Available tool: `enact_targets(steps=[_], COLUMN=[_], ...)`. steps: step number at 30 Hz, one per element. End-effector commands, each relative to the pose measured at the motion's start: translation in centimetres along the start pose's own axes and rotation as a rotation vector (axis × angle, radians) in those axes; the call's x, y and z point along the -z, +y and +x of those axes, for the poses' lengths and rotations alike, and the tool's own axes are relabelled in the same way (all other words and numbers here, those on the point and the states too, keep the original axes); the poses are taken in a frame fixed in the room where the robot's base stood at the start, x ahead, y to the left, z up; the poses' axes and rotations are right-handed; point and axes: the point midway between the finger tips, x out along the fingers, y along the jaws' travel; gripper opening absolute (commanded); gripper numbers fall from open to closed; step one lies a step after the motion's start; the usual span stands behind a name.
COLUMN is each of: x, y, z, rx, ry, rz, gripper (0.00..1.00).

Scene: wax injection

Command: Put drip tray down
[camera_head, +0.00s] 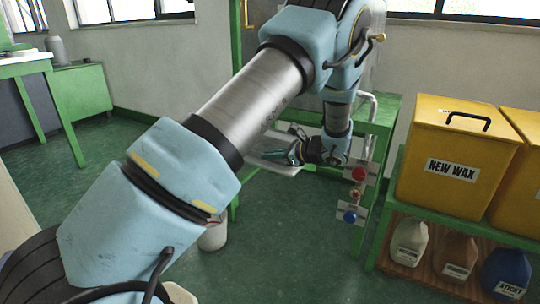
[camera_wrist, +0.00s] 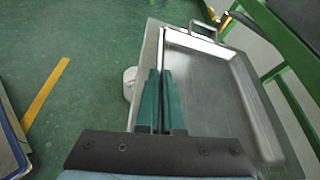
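The drip tray (camera_wrist: 211,82) is a shallow grey metal tray with raised walls and a handle at its far end in the wrist view. My gripper (camera_wrist: 160,78) has two dark green fingers close together, one on each side of the tray's near-side wall. In the head view my gripper (camera_head: 296,149) is at the end of my arm, beside the green frame. Part of the tray (camera_head: 278,167) shows pale grey below it there. My arm hides much of that area, and I cannot tell whether the tray rests on anything.
A green stand (camera_head: 374,113) carries a panel with a red knob (camera_head: 359,174) and a blue knob (camera_head: 350,217). A yellow NEW WAX box (camera_head: 455,160) sits on a green shelf at right, above several jugs. A white bucket (camera_head: 213,236) stands on the green floor, which is open at centre.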

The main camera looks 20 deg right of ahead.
Motion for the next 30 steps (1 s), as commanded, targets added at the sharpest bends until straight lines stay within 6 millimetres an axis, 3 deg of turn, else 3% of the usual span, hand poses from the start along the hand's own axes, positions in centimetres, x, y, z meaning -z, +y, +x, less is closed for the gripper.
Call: enact_targets(steps=[1,8,17,23,30], x=[0.0,0.0,-0.4,-0.3,-0.3], y=[0.0,0.0,-0.1,-0.2,-0.2], z=[0.0,0.0,-0.2,-3.1,-8.3], rx=[0.0,0.0,0.0,0.004,0.004], ry=[0.0,0.0,0.0,0.001,0.001], rz=[0.0,0.0,0.0,0.001,0.001], gripper=[0.09,0.33,0.33,0.33,0.33])
